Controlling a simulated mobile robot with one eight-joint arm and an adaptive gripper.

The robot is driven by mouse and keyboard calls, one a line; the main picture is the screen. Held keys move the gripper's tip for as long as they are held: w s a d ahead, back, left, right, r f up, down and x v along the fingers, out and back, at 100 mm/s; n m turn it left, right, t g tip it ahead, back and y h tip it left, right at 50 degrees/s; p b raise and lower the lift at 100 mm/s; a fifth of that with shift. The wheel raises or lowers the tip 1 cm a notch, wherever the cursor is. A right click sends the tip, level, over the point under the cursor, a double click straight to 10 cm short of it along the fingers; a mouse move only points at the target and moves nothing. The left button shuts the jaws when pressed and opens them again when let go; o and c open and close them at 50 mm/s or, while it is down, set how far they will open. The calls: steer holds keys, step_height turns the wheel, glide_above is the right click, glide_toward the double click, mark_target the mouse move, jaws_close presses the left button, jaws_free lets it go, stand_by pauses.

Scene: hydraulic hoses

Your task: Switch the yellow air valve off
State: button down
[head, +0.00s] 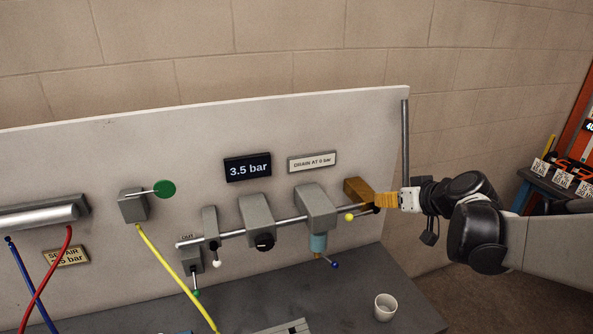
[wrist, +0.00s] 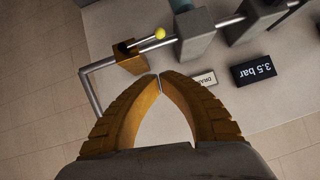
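The yellow air valve is a brass-coloured block (head: 358,190) at the right end of the horizontal pipe on the panel. Its lever ends in a yellow ball (head: 349,217) and lies roughly along the pipe, pointing left in the head view. In the wrist view the block (wrist: 130,60) and the yellow ball (wrist: 160,34) are beyond the fingertips. My gripper (wrist: 159,75) has its ridged orange fingers together at the tips, with nothing between them. In the head view my gripper (head: 378,200) is close at the block's right; contact cannot be told.
Grey blocks (head: 316,208) sit along the pipe to the left, beside a 3.5 bar display (head: 248,168). A vertical pipe (head: 405,140) rises beside my gripper. A white cup (head: 385,307) stands on the dark bench (head: 350,280). Hoses hang at the left.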

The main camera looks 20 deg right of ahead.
steer(key=shift+a, duration=0.1)
steer(key=b, duration=0.1)
glide_above(361, 214)
steer(key=s+a, duration=0.2)
step_height(361, 214, down, 5)
steer(key=f, duration=0.1)
steer(key=w+f+b, duration=0.1)
steer(key=f, duration=0.1)
steer(key=shift+w+a+f, duration=0.15)
steer(key=shift+f, duration=0.15)
steer(key=shift+a+f, duration=0.1)
steer(key=shift+f, duration=0.35)
